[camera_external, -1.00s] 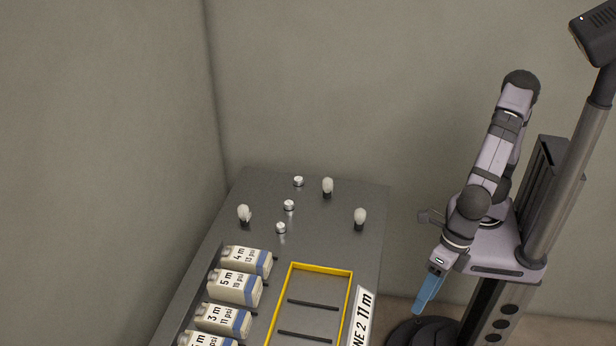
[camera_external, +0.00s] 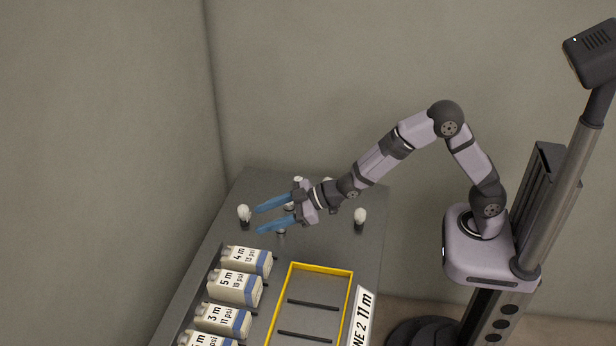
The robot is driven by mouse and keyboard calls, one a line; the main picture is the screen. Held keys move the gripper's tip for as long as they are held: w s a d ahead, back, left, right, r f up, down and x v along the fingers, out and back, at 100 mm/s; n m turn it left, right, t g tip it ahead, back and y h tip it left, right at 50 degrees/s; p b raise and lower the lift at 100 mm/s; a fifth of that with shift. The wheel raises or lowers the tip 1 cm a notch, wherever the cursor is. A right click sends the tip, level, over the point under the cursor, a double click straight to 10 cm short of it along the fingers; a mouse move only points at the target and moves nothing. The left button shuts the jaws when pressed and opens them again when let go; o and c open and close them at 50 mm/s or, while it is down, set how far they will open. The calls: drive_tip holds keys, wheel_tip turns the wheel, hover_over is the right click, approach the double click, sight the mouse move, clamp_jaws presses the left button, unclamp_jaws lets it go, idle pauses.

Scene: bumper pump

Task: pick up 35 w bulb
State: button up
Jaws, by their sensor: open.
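Several small bulbs stand at the far end of the dark table. One white bulb (camera_external: 243,212) stands at the left, just beyond my fingertips. Another white bulb (camera_external: 360,216) stands at the right, and a third (camera_external: 327,181) is mostly hidden behind my arm. Silvery round pieces stand between them; one (camera_external: 298,180) shows at the back, and another (camera_external: 281,231) shows partly below my fingers. No wattage is readable, so I cannot tell which is the 35 w bulb. My gripper (camera_external: 259,220) is open and empty, its blue fingers pointing left above the table.
Labelled cartons (camera_external: 236,287) lie in a row along the table's left side. Grey walls stand behind and left of the table.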

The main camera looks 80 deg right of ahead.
sight(243, 210)
drive_tip(key=d+m, duration=0.1)
drive_tip(key=w+d, duration=0.1)
drive_tip(key=d, duration=0.1)
drive_tip(key=w+d+m+t+h, duration=0.1)
drive_tip(key=d, duration=0.1)
drive_tip(key=shift+d+f+m, duration=0.15)
drive_tip(key=shift+f+m, duration=0.15)
drive_tip(key=shift+f, duration=0.1)
drive_tip(key=shift+w, duration=0.1)
drive_tip(key=shift+x, duration=0.95)
drive_tip(key=shift+w, duration=0.1)
drive_tip(key=x, duration=0.1)
drive_tip(key=p+x, duration=0.1)
drive_tip(key=x, duration=0.1)
drive_tip(key=shift+w+d+f, duration=0.2)
drive_tip(key=shift+d, duration=0.05)
drive_tip(key=shift+x, duration=0.75)
drive_tip(key=shift+c, duration=0.4)
